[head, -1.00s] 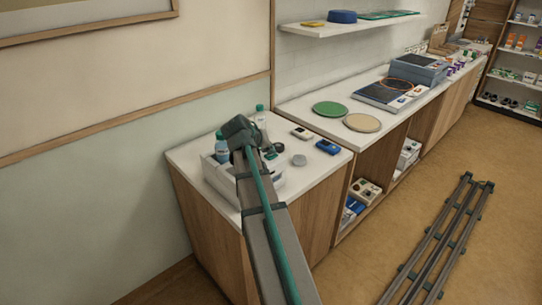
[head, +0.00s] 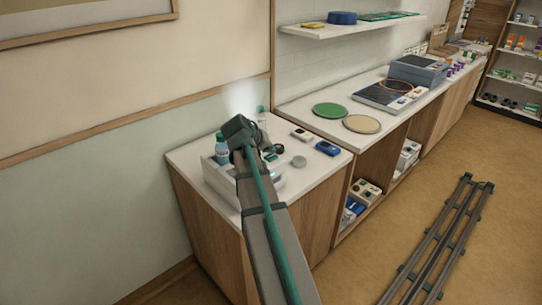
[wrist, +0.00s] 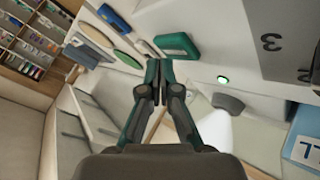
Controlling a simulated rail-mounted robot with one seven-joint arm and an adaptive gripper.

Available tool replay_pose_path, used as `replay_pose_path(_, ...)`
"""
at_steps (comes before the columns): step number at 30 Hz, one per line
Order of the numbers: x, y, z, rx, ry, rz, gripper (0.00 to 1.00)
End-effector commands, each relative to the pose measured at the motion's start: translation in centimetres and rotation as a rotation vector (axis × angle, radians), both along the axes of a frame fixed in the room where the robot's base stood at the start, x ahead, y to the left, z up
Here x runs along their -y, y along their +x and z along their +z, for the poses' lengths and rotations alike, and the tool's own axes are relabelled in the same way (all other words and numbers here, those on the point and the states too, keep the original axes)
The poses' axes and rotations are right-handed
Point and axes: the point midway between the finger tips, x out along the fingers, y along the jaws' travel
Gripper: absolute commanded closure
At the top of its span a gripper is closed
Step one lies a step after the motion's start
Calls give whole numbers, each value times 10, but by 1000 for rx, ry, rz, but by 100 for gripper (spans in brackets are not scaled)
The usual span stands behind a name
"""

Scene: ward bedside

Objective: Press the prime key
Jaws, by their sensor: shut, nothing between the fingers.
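A white bedside device (head: 214,178) stands on the near counter, partly hidden behind my arm. In the wrist view, a small round key with a lit green-white centre (wrist: 223,80) sits on a pale face, and a grey rounded part (wrist: 228,102) is below it. I cannot read a label that marks the prime key. My gripper (wrist: 159,66) is shut and empty, with its fingertips left of the lit key in the picture. I cannot tell whether they touch anything. In the head view, my arm's end covers this area.
A teal block (wrist: 177,46) lies beyond my fingertips. A faint white plume (head: 241,98) shows above my wrist.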

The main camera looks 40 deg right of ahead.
Motion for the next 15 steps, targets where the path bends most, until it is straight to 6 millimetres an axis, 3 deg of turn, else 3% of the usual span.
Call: replay_pose_path(15, 0, 0, 8, 0, 0, 0, 100)
